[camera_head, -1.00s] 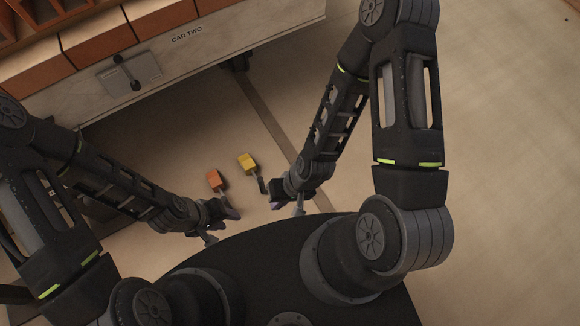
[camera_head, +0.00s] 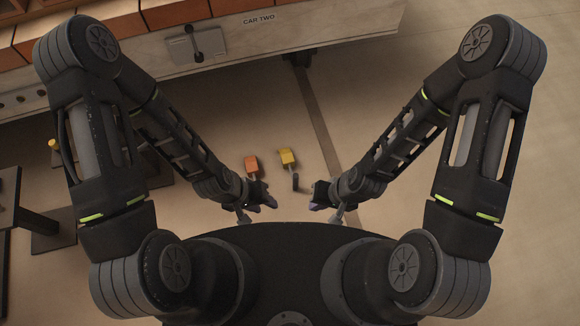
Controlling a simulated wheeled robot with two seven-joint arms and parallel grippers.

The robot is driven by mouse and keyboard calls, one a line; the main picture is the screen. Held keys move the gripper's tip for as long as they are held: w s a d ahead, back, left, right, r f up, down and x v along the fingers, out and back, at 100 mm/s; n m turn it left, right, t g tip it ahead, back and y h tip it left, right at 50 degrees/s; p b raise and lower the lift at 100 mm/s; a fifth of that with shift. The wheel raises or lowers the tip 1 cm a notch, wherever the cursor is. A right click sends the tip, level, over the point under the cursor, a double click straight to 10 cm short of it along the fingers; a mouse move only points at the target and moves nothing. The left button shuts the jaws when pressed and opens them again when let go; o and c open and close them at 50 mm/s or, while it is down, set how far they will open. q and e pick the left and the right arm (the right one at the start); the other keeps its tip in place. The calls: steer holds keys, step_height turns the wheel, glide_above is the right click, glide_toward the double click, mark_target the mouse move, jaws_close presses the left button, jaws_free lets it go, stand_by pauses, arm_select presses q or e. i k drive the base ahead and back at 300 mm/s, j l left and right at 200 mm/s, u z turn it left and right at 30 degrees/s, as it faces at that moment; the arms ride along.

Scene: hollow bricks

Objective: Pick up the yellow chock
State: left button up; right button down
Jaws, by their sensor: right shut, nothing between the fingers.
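The yellow chock (camera_head: 287,157) is a small block on the floor near the middle of the head view. A dark handle (camera_head: 295,181) extends from it toward me. My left gripper (camera_head: 268,199) is below and left of the chock in the picture, apart from it. The picture is too small to show whether it is open or shut. My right gripper (camera_head: 316,198) is below and right of the chock, apart from it, shut and empty. Neither gripper touches the yellow chock.
An orange chock (camera_head: 252,163) lies just left of the yellow one, close to my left gripper. A car labelled CAR TWO (camera_head: 232,45), loaded with orange bricks (camera_head: 175,13), spans the top. Dark stands (camera_head: 45,222) are at the left. The floor at right is clear.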

mark_target(286, 157)
steer(key=z, duration=1.95)
steer(key=k+j, duration=0.4)
steer(key=j, duration=0.15)
